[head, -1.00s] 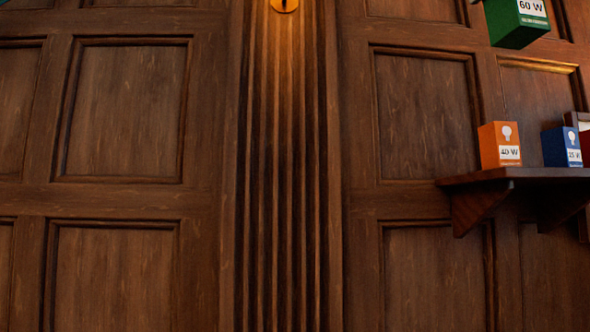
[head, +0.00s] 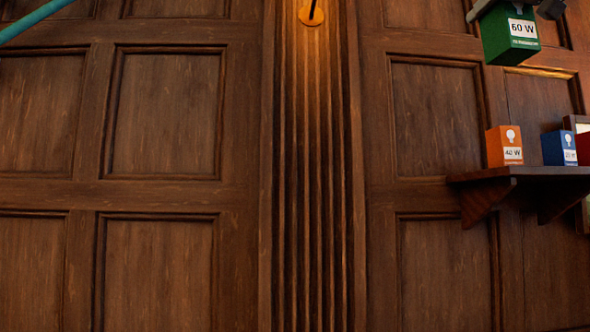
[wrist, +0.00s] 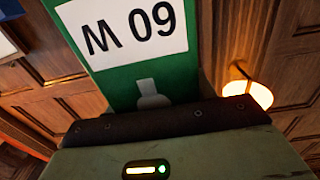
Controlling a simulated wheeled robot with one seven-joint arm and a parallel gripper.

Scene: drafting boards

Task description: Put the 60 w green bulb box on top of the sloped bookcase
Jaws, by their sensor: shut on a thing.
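The green 60 W bulb box (head: 509,36) hangs in the air at the upper right of the head view, above the wall shelf. My gripper (head: 500,6) is shut on its upper part; only a little of the gripper shows at the top edge. In the wrist view the green box (wrist: 152,92) fills the upper middle, its "60 W" label upside down, close against my gripper (wrist: 165,122). The sloped bookcase cannot be made out in either view.
A wooden wall shelf (head: 520,172) at the right holds an orange 40 W box (head: 503,147), a blue box (head: 558,148) and a red box (head: 584,149). A lit wall lamp (head: 312,12) is on the fluted panel; a teal tube (head: 35,20) crosses the upper left.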

